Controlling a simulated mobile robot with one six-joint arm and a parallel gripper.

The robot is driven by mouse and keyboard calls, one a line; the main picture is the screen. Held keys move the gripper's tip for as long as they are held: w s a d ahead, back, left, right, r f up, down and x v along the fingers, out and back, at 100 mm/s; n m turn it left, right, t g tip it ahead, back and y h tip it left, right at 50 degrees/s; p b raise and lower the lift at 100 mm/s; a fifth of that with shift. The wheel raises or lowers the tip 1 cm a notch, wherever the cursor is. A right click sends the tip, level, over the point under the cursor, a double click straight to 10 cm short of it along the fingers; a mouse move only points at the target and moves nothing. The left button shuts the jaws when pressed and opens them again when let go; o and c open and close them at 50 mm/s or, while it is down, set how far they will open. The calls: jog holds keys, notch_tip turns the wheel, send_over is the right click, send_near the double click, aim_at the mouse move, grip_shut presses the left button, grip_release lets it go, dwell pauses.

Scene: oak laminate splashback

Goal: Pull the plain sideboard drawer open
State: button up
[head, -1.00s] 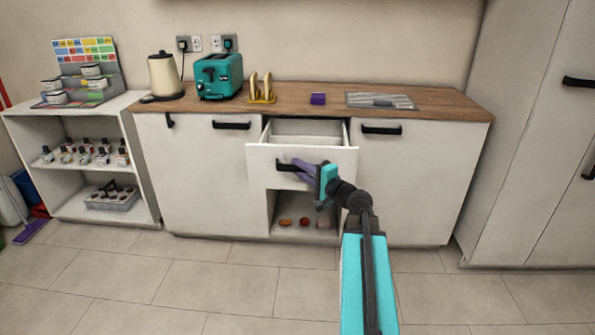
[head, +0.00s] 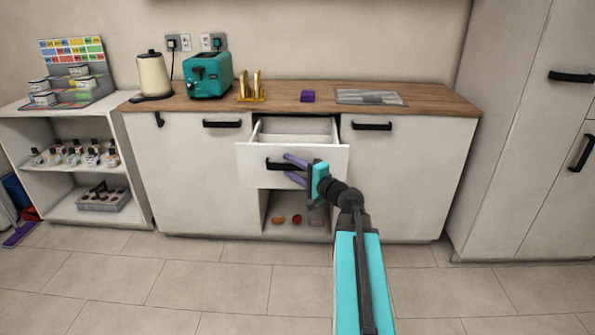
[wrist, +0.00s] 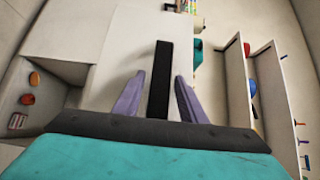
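The white drawer (head: 262,172) in the middle of the sideboard stands pulled out, with its empty-looking inside showing from above. Its black bar handle (head: 277,163) is on the front panel; it also shows in the wrist view (wrist: 162,75). My gripper (head: 287,166) is at the right part of the handle. Its two purple fingers are spread apart, and in the wrist view (wrist: 159,80) the handle lies between them with a gap on each side. The gripper is open and holds nothing.
A teal toaster (head: 208,75), cream kettle (head: 153,73), yellow rack (head: 251,90) and purple block (head: 307,96) stand on the wooden top. An open niche (head: 296,230) below the drawer holds small items. The tiled floor in front is clear.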

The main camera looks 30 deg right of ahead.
jog(key=shift+s, duration=0.1)
jog(key=s, duration=0.5)
jog(key=shift+s+d+p, duration=0.25)
jog(key=shift+d+p, duration=0.05)
jog(key=shift+d, duration=0.05)
jog(key=shift+r+p, duration=0.2)
jog(key=shift+p, duration=0.25)
jog(key=shift+d+p, duration=0.1)
jog(key=shift+p, duration=0.5)
jog(key=shift+s+p, duration=0.15)
jog(key=shift+p, duration=0.75)
jog(key=s+p, duration=0.2)
jog(key=p, duration=0.7)
jog(key=shift+s+d, duration=0.15)
jog(key=shift+d, duration=0.05)
jog(key=shift+s+d+f+p, duration=0.1)
jog(key=shift+s+d+p, duration=0.15)
jog(key=shift+s+p, duration=1.25)
jog(key=shift+s+d+f+p, duration=0.1)
jog(key=shift+s+d+p, duration=0.1)
jog(key=shift+s+p, duration=1.3)
jog(key=shift+w+p, duration=0.3)
